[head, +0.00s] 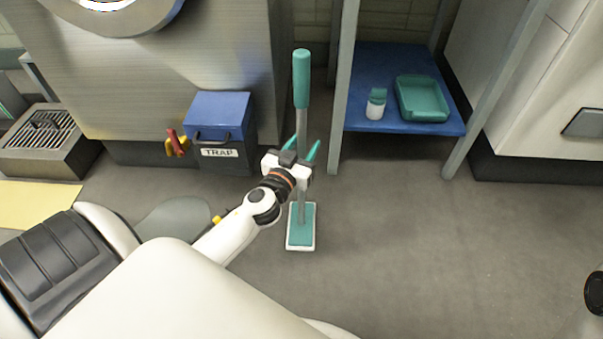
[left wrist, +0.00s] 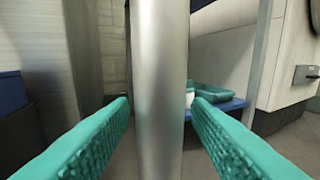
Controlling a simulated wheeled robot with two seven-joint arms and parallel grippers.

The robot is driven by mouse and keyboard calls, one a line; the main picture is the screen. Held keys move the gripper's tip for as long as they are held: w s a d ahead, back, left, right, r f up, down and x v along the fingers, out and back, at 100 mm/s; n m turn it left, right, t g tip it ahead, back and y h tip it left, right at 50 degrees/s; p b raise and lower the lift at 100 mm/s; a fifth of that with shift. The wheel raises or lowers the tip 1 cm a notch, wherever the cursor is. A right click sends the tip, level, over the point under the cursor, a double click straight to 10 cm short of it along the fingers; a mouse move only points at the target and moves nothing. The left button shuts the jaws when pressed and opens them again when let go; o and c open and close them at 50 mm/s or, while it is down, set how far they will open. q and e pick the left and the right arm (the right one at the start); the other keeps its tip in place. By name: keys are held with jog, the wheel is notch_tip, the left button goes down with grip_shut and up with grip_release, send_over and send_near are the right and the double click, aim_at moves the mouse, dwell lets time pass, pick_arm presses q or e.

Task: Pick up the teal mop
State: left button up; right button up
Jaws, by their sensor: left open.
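The teal mop stands upright on the floor, with a teal grip (head: 301,78) on top, a grey metal pole (head: 303,122) and a flat teal head (head: 301,238) with a pale edge. My left gripper (head: 302,148) is at the middle of the pole, with its teal fingers open. In the left wrist view the pole (left wrist: 160,60) stands upright between the open fingers (left wrist: 160,104), with a gap visible on each side. The gripper body hides part of the pole in the head view. My right gripper is not in view.
A blue-lidded box marked TRAP (head: 219,133) stands left of the mop. To the right is a shelf unit with a blue board (head: 370,60), holding a teal tray (head: 421,99) and a small bottle (head: 376,104). A floor grate (head: 38,132) is far left. The floor (head: 430,240) to the right is clear.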

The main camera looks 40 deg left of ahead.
pick_arm(q)
jog(key=shift+w+a, duration=0.1)
jog(key=shift+w, duration=0.4)
grip_shut()
jog(key=shift+r, duration=0.1)
